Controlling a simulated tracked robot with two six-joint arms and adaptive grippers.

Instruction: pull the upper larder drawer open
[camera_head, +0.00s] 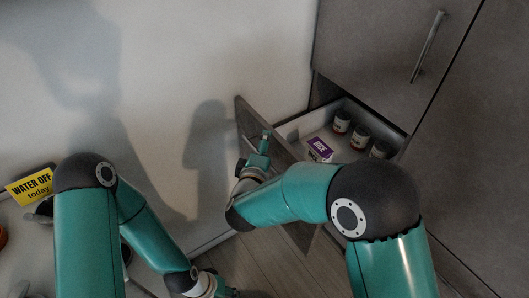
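The larder drawer (291,130) stands pulled out from the grey cabinet in the middle of the head view. Its grey front panel (246,120) slants from the upper left down to the floor area. Inside are a purple and white rice packet (320,149) and several dark jars with pale labels (342,122). My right gripper (263,148) is at the drawer's front panel, partly overlapping it. My forearm hides much of the panel, and no drawer handle shows. I cannot tell whether the fingers grip anything. My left gripper (218,290) is low at the bottom edge, partly cut off.
A grey cabinet front with a metal bar handle (427,47) is above the drawer; another tall grey panel (475,150) is at the right. A pale wall (200,60) is left of the drawer. A yellow "WATER OFF today" sign (30,186) stands on the counter at far left.

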